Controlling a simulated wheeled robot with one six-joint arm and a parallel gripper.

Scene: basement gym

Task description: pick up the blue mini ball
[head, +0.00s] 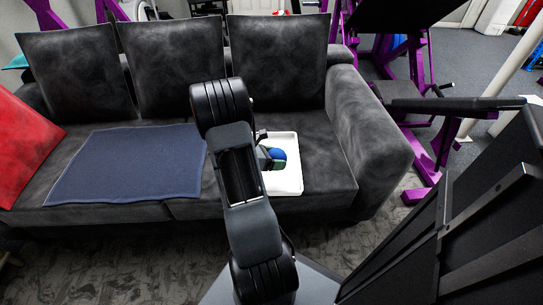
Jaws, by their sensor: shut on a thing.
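The blue mini ball (278,154) shows at the white tray (291,186) on the right seat of the dark sofa (325,178). My gripper (272,157) is at the ball, shut on it, and my arm hides part of the gripper and the left side of the tray. Something greenish shows just below the ball, too small to make out. I cannot tell whether the ball touches the tray or is held just above it.
A blue cloth (128,165) lies flat on the sofa seat at left, and a red cushion (22,145) leans at the far left. Dark back cushions (278,62) stand behind the tray. The sofa's armrest (370,125) rises at right, with purple gym equipment (425,150) beyond.

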